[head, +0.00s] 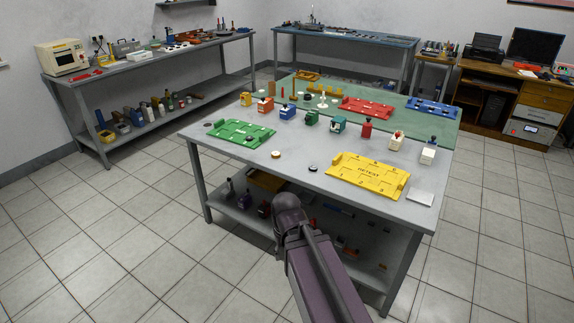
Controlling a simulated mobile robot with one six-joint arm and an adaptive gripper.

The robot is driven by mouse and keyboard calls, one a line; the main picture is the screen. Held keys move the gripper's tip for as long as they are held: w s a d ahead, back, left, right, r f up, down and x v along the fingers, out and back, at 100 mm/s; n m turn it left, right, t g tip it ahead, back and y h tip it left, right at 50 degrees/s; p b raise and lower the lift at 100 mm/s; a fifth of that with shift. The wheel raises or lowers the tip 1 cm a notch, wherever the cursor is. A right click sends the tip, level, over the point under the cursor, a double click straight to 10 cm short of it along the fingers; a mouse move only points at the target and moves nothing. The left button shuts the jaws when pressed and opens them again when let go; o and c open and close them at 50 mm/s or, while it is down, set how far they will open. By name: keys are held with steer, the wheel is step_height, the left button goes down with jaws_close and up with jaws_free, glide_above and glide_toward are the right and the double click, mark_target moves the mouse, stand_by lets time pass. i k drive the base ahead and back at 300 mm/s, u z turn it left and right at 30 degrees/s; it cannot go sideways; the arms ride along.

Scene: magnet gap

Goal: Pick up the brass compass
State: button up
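I cannot pick out a brass compass with certainty; the things on the table are too small to tell. Several brass-coloured upright pieces (308,89) stand farther back on a green mat. My arm reaches up from the bottom edge in front of the table, but my gripper is not in view.
A green tray (239,133) lies at left, a yellow tray (367,176) at right front, red (367,108) and blue (432,108) trays behind. Several coloured blocks stand in a row between. The table's front edge is near my arm. Tiled floor is clear on both sides.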

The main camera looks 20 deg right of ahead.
mark_target(275, 154)
steer(key=u, duration=0.2)
steer(key=k, duration=0.3)
steer(key=z, duration=1)
steer(key=i, duration=1.5)
steer(key=z, duration=0.05)
